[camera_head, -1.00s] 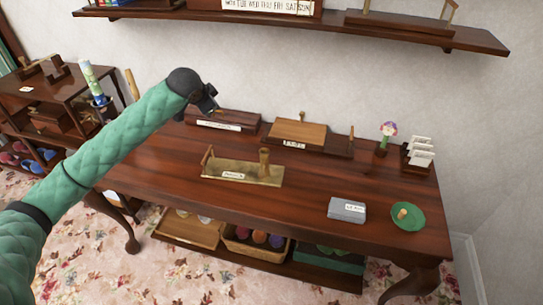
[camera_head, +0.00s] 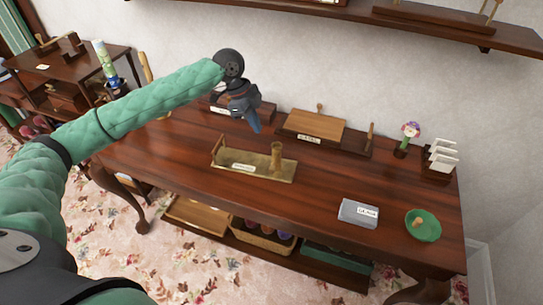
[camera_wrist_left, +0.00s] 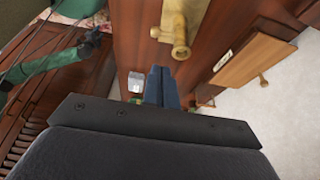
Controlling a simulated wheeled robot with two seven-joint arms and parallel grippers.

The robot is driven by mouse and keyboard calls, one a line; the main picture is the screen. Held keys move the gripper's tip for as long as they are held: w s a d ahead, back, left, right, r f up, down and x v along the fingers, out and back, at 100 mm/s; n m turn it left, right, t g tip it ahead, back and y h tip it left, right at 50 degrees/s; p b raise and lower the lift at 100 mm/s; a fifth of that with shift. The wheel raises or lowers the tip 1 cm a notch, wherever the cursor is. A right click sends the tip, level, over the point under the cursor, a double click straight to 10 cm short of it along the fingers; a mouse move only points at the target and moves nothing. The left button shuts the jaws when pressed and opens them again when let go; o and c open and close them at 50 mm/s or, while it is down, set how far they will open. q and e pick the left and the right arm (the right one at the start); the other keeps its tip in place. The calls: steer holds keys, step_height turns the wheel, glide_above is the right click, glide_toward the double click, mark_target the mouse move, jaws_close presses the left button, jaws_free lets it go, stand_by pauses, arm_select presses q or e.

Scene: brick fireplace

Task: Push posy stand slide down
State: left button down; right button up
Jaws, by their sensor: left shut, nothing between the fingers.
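A small posy stand (camera_head: 402,151) with a pink and white flower on a green stem stands upright at the table's back right. I cannot make out its slide. A brass stand (camera_head: 255,167) with an upright post and a label lies mid-table; it also shows in the left wrist view (camera_wrist_left: 172,27). My left gripper (camera_head: 254,128) is shut and empty, with blue fingers above the table behind the brass stand, well left of the posy stand. Its fingers (camera_wrist_left: 162,86) also show in the wrist view. My right gripper (camera_wrist_left: 92,42) appears small in the wrist view; its jaws are unclear.
A wooden slide box (camera_head: 318,122) with an upright peg stands at the table's back. A white rack (camera_head: 441,155) is right of the posy. A grey box (camera_head: 359,212) and green dish (camera_head: 424,232) are at front right. A shelf (camera_head: 425,22) hangs above.

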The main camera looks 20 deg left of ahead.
arm_select(q)
steer(key=f, duration=0.1)
steer(key=p, duration=0.5)
glide_toward(274, 165)
steer(key=x, duration=0.5)
steer(key=shift+w+d+f+p, duration=0.1)
steer(key=shift+f+p, duration=0.1)
steer(key=shift+f, duration=0.2)
steer(key=shift+w+f+p, duration=0.1)
steer(key=shift+f+p, duration=0.05)
steer(key=shift+f, duration=0.3)
arm_select(e)
steer(key=s+d+f, duration=0.2)
steer(key=f, duration=0.3)
steer(key=s+d+f+t, duration=0.1)
steer(key=s+d+f, duration=0.1)
steer(key=f, duration=0.4)
steer(key=shift+s+d+f, duration=0.15)
steer(key=shift+s+d, duration=0.1)
